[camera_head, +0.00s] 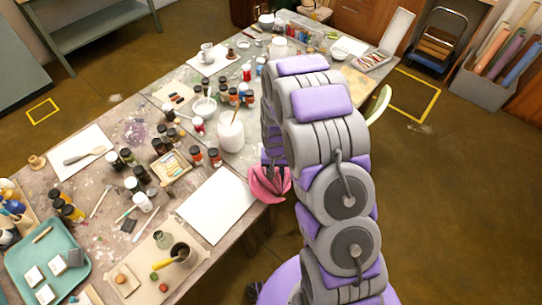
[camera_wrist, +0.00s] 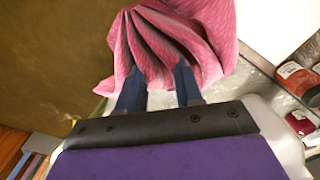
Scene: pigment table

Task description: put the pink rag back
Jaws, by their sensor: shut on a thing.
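The pink rag (camera_wrist: 180,40) is gathered in folds between the two blue fingers of my gripper (camera_wrist: 158,85) in the wrist view. My gripper is shut on it. In the head view the pink rag (camera_head: 268,184) shows at the table's right edge, beside the white sheet, partly hidden behind my arm. I cannot tell whether the rag touches the table.
The paint-stained table (camera_head: 118,220) holds several jars, a large white pot (camera_head: 230,135), a white sheet (camera_head: 215,205) and a teal tray (camera_head: 78,272). Red-labelled jars (camera_wrist: 296,77) are close on the right in the wrist view. Open floor (camera_head: 440,200) lies right of the table.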

